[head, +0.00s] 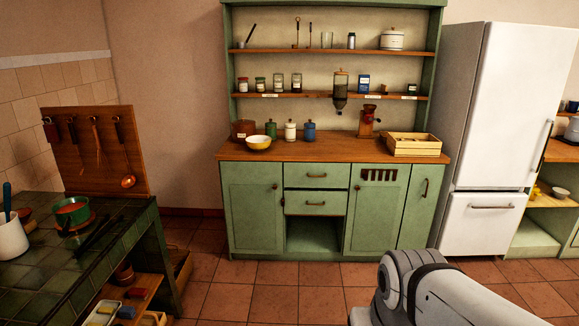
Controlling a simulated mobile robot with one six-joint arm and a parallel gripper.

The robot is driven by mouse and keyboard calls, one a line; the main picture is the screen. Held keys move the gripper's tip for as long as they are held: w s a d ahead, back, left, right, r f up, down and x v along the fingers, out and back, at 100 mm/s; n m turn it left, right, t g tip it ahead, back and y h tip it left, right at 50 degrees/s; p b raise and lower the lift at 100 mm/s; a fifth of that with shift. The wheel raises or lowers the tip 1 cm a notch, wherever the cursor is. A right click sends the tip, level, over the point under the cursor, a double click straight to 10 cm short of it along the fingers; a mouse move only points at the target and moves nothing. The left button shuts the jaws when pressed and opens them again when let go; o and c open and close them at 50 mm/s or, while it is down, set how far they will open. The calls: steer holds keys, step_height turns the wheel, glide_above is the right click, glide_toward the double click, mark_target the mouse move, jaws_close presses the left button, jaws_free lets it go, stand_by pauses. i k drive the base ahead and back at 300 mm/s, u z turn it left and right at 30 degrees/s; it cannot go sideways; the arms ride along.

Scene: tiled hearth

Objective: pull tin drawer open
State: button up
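A green dresser (255,205) stands against the back wall with a wooden worktop. Two drawers sit one above the other in its middle: an upper drawer (335,182) and a lower drawer (335,208), each with a small dark handle. Both look closed. No label that I can read tells which is the tin drawer. Part of my arm shows at the bottom right, well in front of the dresser. My gripper is not in view.
An open compartment (312,235) lies under the drawers, between cupboard doors. A wooden crate (415,145) and several canisters stand on the worktop. A white fridge (492,130) is at right, a green-tiled counter (60,265) at left. Tiled floor before the dresser is clear.

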mark_target(302, 175)
steer(key=i, duration=3.3)
steer(key=z, duration=0.1)
